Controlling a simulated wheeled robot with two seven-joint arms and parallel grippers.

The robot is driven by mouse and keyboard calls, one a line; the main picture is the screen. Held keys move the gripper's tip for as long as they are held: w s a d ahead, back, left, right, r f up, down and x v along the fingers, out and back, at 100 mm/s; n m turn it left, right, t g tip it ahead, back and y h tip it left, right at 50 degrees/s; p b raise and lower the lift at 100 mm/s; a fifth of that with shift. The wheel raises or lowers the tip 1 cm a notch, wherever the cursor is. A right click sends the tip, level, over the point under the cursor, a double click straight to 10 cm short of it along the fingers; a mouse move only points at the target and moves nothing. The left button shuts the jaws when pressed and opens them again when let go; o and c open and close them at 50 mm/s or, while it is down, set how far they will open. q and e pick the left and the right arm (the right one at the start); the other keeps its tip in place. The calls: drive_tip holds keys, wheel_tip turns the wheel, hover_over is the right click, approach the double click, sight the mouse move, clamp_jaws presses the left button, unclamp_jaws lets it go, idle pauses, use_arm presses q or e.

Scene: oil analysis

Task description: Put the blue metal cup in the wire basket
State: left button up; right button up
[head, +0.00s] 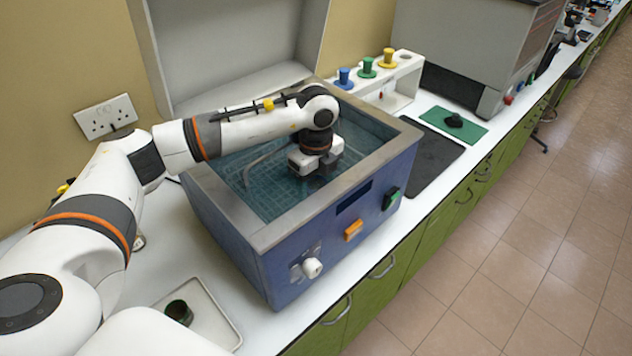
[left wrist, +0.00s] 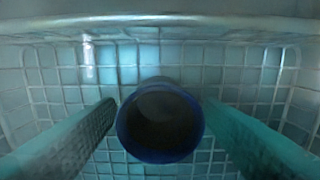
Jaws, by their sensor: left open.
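The blue metal cup (left wrist: 160,122) shows in the left wrist view, open end toward the camera, over the grid of the wire basket (left wrist: 65,75). It appears to stand in the basket, though its base is hidden. My left gripper (left wrist: 160,104) is open, with one finger on each side of the cup and small gaps visible. In the head view the basket (head: 258,195) sits in the blue bath (head: 235,222), and my left gripper (head: 318,166) reaches down into it. The cup is hidden there behind the gripper. My right gripper is not in view.
The bath's raised lid (head: 225,40) stands behind it. A white tray (head: 222,325) with a dark green cup (head: 179,312) lies at front left. A white rack (head: 405,95) with blue, green and yellow pieces stands behind a black mat (head: 425,150) at the right.

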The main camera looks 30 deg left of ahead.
use_arm(q)
drive_tip(key=shift+r, duration=0.1)
drive_tip(key=shift+r, duration=0.2)
wheel_tip(320, 180, up, 12)
drive_tip(key=b, duration=0.2)
drive_tip(key=shift+f, duration=0.1)
